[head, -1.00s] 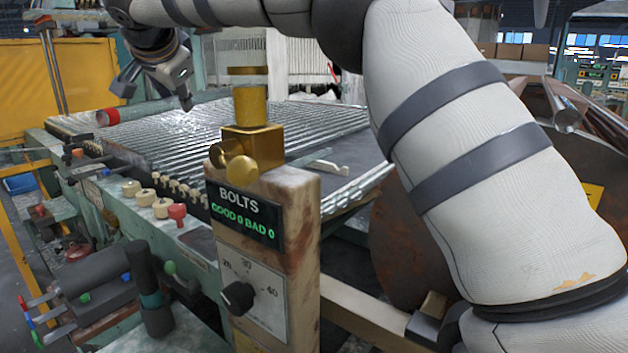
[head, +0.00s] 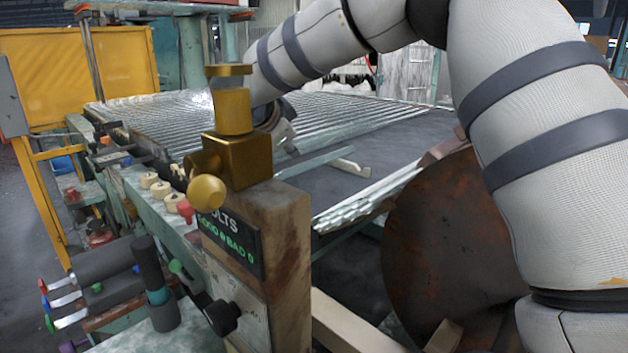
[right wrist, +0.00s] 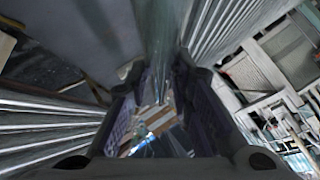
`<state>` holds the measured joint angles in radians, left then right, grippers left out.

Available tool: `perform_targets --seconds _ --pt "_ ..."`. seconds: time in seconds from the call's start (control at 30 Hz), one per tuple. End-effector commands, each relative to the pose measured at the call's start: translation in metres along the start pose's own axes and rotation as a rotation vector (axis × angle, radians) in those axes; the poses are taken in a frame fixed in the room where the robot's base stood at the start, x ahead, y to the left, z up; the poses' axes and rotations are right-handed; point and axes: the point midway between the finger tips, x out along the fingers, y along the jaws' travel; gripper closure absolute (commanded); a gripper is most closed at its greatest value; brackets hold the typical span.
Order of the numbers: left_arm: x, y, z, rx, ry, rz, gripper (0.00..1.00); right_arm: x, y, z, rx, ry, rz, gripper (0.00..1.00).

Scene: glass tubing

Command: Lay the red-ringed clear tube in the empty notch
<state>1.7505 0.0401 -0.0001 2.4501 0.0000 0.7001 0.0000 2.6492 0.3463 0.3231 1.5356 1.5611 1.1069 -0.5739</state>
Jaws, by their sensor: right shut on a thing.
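My right gripper (head: 284,138) is low over the tube bed, partly hidden behind the brass fitting. In the right wrist view my right gripper (right wrist: 165,78) is shut on a greyish clear tube (right wrist: 162,35) that runs up between its fingers. No red ring shows on the visible part of this tube, so I cannot tell from it alone which tube it is. Rows of clear tubes (head: 165,125) lie side by side on the bed, and more tubes (head: 370,195) lie at its near right. I cannot make out the empty notch. My left gripper is not in view.
A rusty round disc (head: 440,250) stands at right. Dark open space (head: 375,150) lies between the tube rows.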

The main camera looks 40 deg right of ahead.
Motion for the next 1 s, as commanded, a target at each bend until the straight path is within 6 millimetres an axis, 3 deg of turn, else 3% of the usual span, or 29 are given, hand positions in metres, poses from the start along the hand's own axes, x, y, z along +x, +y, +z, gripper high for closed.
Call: perform_targets --seconds 0.1,0.37,0.5,1.0 --pt "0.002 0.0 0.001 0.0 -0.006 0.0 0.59 0.021 0.024 0.002 -0.008 -0.002 0.007 1.0" --pt "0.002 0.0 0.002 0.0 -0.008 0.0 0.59 0.047 0.054 0.0 -0.009 -0.003 0.009 1.0" --pt "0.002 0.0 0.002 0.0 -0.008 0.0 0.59 0.061 0.067 0.016 -0.011 -0.003 0.007 1.0" --pt "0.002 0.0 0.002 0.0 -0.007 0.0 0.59 0.067 0.072 0.022 -0.008 -0.002 0.005 1.0"
